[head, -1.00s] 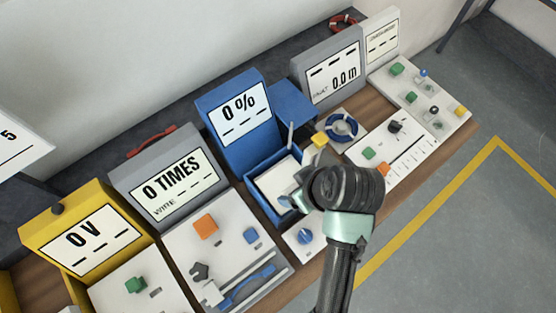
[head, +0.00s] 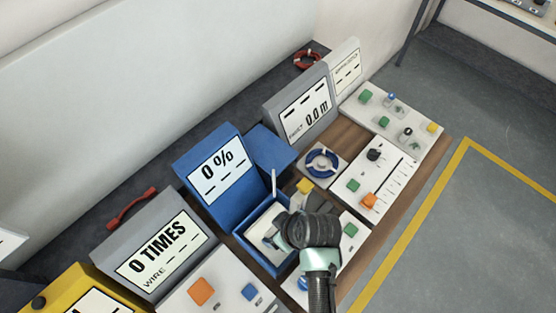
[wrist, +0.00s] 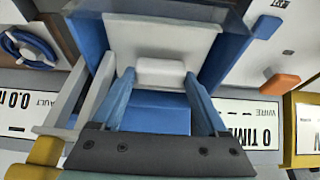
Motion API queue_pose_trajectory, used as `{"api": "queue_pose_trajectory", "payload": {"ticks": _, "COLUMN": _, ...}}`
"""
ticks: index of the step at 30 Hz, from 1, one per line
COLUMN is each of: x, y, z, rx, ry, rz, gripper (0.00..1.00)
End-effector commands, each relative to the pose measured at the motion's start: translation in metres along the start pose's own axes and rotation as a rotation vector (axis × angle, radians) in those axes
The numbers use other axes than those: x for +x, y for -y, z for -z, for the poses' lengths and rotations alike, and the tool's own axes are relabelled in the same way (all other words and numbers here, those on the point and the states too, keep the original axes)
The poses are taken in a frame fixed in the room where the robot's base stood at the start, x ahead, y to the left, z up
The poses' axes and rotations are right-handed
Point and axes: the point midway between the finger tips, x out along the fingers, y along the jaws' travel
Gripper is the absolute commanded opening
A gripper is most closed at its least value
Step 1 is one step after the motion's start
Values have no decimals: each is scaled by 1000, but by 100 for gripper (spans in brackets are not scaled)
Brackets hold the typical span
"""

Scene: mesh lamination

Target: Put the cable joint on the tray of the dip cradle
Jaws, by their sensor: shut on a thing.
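The dip cradle is a blue box with a 0 % display (head: 222,172) at its back. Its white tray (head: 262,222) lies inside the blue walls, and the tray also shows in the wrist view (wrist: 155,32). My gripper (head: 275,240) is over the tray area; in the wrist view my gripper (wrist: 160,75) has its two blue fingers on either side of a small white block, the cable joint (wrist: 160,70). The joint appears in front of the tray; whether it touches the tray is unclear. In the head view my wrist hides the joint.
A pale upright bar (head: 274,183) and a yellow knob (head: 304,186) stand at the cradle's right side. A grey counter unit (head: 160,245) is on the left. A blue ring (head: 322,163) lies on a panel to the right.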

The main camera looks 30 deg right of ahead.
Motion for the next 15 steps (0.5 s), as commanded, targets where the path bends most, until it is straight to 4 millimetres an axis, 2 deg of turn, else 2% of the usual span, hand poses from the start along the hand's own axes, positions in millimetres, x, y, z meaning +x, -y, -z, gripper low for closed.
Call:
{"api": "queue_pose_trajectory", "payload": {"ticks": 12, "x": 8, "y": 0, "z": -3, "rx": 0, "ry": -1, "rz": -1, "gripper": 20}}
{"api": "queue_pose_trajectory", "payload": {"ticks": 13, "x": 8, "y": 0, "z": -3, "rx": 0, "ry": -1, "rz": -1, "gripper": 78}}
{"api": "queue_pose_trajectory", "payload": {"ticks": 15, "x": 7, "y": 0, "z": -3, "rx": 0, "ry": -1, "rz": -1, "gripper": 91}}
